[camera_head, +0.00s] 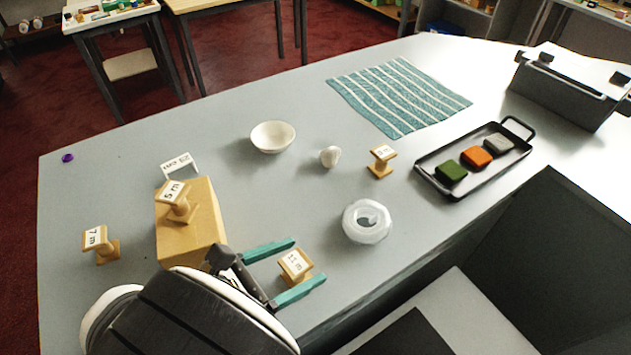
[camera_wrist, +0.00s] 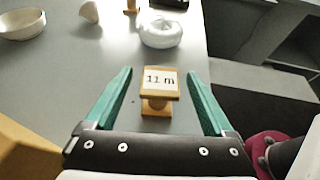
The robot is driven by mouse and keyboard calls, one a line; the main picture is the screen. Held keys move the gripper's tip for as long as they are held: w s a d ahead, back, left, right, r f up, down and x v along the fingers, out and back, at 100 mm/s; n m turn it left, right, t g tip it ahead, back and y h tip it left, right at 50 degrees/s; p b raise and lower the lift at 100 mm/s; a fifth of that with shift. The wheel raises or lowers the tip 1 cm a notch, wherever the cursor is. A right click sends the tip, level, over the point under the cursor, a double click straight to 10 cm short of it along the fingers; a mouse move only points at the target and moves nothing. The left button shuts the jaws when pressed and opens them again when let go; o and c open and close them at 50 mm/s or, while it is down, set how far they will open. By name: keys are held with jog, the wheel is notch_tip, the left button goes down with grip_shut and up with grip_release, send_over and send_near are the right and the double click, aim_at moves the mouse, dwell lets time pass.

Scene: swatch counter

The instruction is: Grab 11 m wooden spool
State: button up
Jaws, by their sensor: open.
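The 11 m wooden spool (camera_head: 296,266) stands upright near the front edge of the grey counter. Its label reads "11 m" in the wrist view (camera_wrist: 160,83). My gripper (camera_head: 309,260) is open, with its two teal fingers on either side of the spool. In the wrist view the gripper (camera_wrist: 160,75) shows gaps between each finger and the spool, and neither finger appears to touch it. The spool's lower part is partly hidden in the head view.
A 5 m spool (camera_head: 177,203) stands on a tan box (camera_head: 190,243) left of my gripper. A 7 m spool (camera_head: 100,244) is farther left. A translucent ring-shaped roll (camera_head: 352,232), another spool (camera_head: 381,161) and a black tray (camera_head: 440,187) lie to the right.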

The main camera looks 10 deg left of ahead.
jog(key=shift+w+d, duration=0.15)
grip_shut()
dwell(0.4)
